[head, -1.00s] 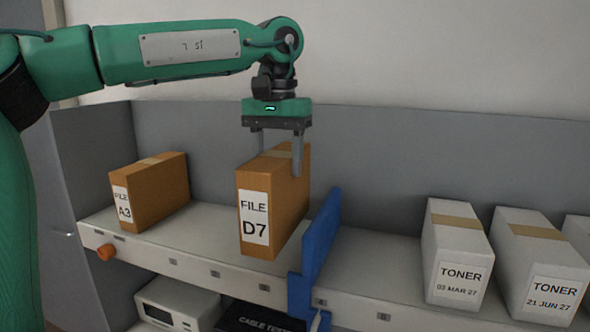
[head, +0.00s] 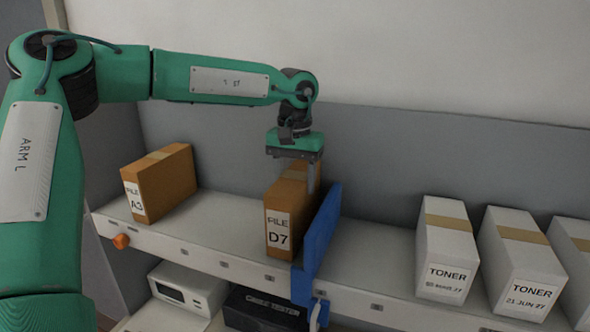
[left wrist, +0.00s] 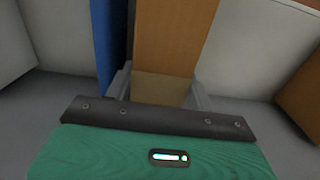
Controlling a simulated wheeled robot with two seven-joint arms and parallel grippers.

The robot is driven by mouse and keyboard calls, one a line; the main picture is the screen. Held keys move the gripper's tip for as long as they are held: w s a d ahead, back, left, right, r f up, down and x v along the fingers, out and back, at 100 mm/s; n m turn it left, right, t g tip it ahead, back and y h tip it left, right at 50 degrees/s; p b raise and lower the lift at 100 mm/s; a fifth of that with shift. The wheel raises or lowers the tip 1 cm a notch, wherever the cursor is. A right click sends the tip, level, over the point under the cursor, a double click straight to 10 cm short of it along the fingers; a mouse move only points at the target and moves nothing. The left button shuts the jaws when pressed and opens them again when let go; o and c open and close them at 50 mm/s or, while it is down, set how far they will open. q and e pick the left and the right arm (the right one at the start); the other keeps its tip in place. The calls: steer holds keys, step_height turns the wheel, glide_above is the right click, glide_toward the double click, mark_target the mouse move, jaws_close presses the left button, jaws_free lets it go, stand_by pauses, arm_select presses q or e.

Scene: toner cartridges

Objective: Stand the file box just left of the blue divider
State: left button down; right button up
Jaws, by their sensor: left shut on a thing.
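The brown file box D7 (head: 278,234) stands upright on the shelf, close along the left side of the blue divider (head: 318,240). Any gap between them is too small to tell in the head view. My left gripper (head: 293,178) is above the box and shut on its upper part. The left wrist view shows the box (left wrist: 172,40) between the fingers, with the blue divider (left wrist: 110,35) beside it. My right gripper is not in view.
File box A3 (head: 165,185) stands at the left end of the shelf (head: 215,225), with free room between it and D7. White toner boxes (head: 447,250) stand to the right of the divider. Devices (head: 185,288) sit below the shelf.

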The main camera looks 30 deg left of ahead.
arm_select(q)
steer(key=shift+w+a+f, duration=0.1)
stand_by(0.3)
steer(key=shift+f, duration=0.2)
steer(key=c, duration=0.5)
jaws_free()
steer(key=shift+r, duration=0.1)
